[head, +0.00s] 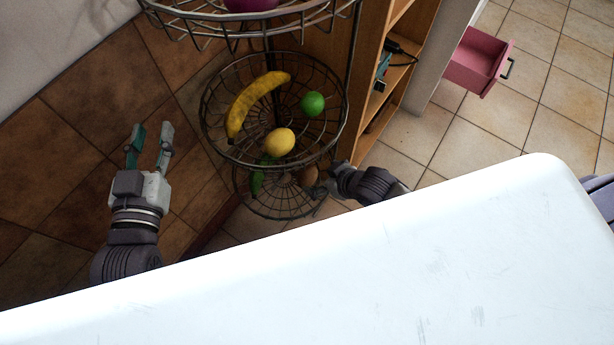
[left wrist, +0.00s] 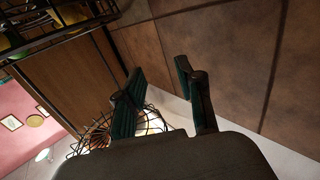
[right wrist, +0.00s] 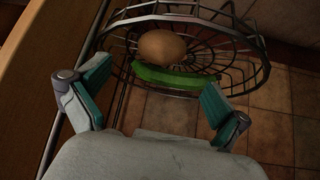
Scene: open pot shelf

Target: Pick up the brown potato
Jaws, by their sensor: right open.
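The brown potato (right wrist: 162,47) lies in the lower wire basket (right wrist: 258,78) in the right wrist view, just behind a green cucumber-like vegetable (right wrist: 178,76). My left gripper (head: 150,138) is open and empty, away to the left of the baskets.
The middle wire basket (head: 205,118) holds a banana (head: 252,100), a lemon (head: 279,142) and a lime (head: 312,104) above the lower basket. A wooden shelf (head: 345,95) stands close on the right. A white surface (head: 420,270) fills the foreground.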

